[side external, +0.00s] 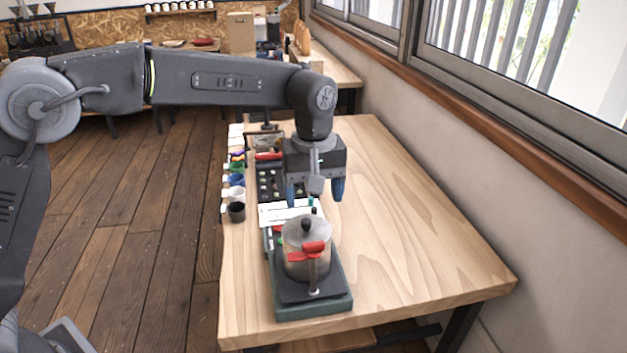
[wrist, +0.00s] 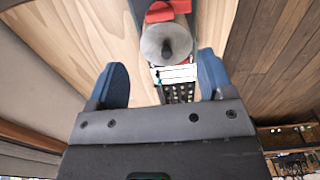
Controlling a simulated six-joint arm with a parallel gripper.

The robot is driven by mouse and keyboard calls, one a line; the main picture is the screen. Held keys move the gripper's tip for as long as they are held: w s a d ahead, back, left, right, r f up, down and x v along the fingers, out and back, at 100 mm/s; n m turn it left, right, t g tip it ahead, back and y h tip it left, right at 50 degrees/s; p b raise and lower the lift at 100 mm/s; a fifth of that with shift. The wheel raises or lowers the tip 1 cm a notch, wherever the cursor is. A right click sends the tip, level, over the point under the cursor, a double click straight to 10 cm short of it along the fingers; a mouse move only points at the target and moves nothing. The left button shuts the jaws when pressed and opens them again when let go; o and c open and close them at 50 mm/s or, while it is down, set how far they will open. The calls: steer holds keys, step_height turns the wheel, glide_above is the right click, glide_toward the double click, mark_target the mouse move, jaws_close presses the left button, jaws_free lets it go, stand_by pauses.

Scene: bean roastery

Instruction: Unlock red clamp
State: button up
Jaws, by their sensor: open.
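The red clamp (side external: 314,247) sits on the near side of a lidded metal canister (side external: 305,262) with a black knob. The canister stands on a dark base with a green edge (side external: 318,311) near the table's front. In the wrist view the red clamp (wrist: 160,12) shows at the top, beyond the canister lid (wrist: 166,43). My gripper (side external: 316,198) is above the table, behind and above the canister, apart from it. Its blue fingers are spread wide with nothing between them, as the wrist view of my gripper (wrist: 160,82) also shows. How the clamp is latched is too small to tell.
A row of cups (side external: 236,190) lines the table's left edge. A white panel (side external: 283,212) and a dark tray with small round items (side external: 270,184) lie behind the canister. The wooden table's right side (side external: 410,230) is clear, with a wall and windows beyond.

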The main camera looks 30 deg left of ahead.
step_height(320, 180, up, 2)
steer(key=shift+r, duration=0.15)
stand_by(0.4)
steer(key=s+a+r+m+t, duration=0.3)
steer(key=s+a+r+m, duration=0.3)
steer(key=s+a, duration=0.55)
steer(key=s+a+f+m+t, duration=0.1)
steer(key=s+a+f, duration=0.1)
steer(key=s, duration=0.5)
steer(key=s+a+f+m+t, duration=0.1)
steer(key=s+f+m, duration=0.1)
steer(key=s, duration=0.5)
steer(key=shift+s+a+f+t, duration=0.25)
steer(key=shift+a+f+t, duration=0.05)
steer(key=shift+a, duration=0.1)
